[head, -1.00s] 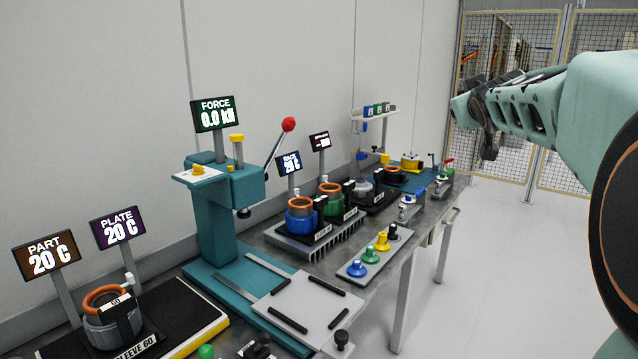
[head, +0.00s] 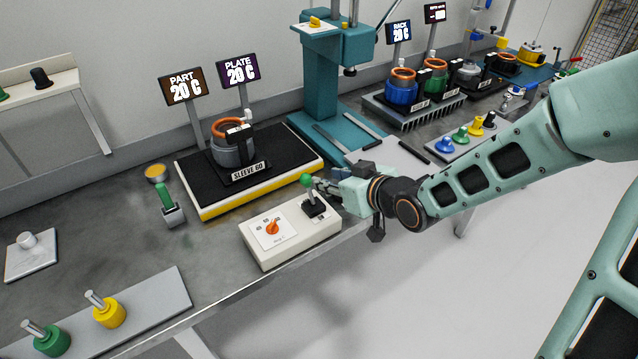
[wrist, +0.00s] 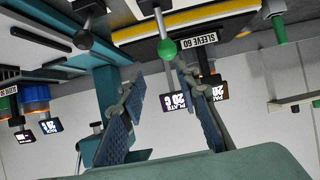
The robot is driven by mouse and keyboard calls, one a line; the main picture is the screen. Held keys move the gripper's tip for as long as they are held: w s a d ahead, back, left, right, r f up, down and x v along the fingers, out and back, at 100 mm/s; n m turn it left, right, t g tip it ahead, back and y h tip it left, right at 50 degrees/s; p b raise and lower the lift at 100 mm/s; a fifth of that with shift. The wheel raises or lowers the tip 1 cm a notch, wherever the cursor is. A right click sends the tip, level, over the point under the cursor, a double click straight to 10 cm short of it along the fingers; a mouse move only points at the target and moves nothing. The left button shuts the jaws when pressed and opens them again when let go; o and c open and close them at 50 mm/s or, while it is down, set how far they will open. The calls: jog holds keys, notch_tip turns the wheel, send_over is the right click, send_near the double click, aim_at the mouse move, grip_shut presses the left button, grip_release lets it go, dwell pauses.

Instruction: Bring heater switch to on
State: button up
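A cream control box (head: 262,253) stands at the table's front edge. It has an orange rotary knob (head: 271,227) on a white dial and, to the right, a lever switch (head: 315,207) on a black base with a green ball on top. The ball (wrist: 167,48) also shows in the wrist view. My gripper (head: 322,184) is just right of the ball. In the wrist view its two blue-padded fingers are apart, with the ball just beyond the tips, roughly between them. I see no contact. Any on or off marking at the lever is not readable.
A heater plate (head: 205,205) with the SLEEVE 60 part (head: 232,150) stands behind the box. PART and PLATE displays (head: 240,70) both read 20 C. A green-handled lever (head: 165,198) stands left of the box. A teal press (head: 335,75) stands behind my arm.

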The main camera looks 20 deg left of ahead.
aim_at(307, 177)
jog(key=b+x, duration=0.2)
jog(key=x, duration=0.1)
jog(key=b+x, duration=0.2)
jog(key=b, duration=0.1)
jog(key=s+b+x, duration=0.1)
jog(key=b+x, duration=0.2)
jog(key=shift+a+f, duration=0.3)
jog(key=shift+a, duration=0.3)
jog(key=shift+r, duration=0.15)
jog(key=shift+w, duration=0.15)
jog(key=shift+a, duration=0.1)
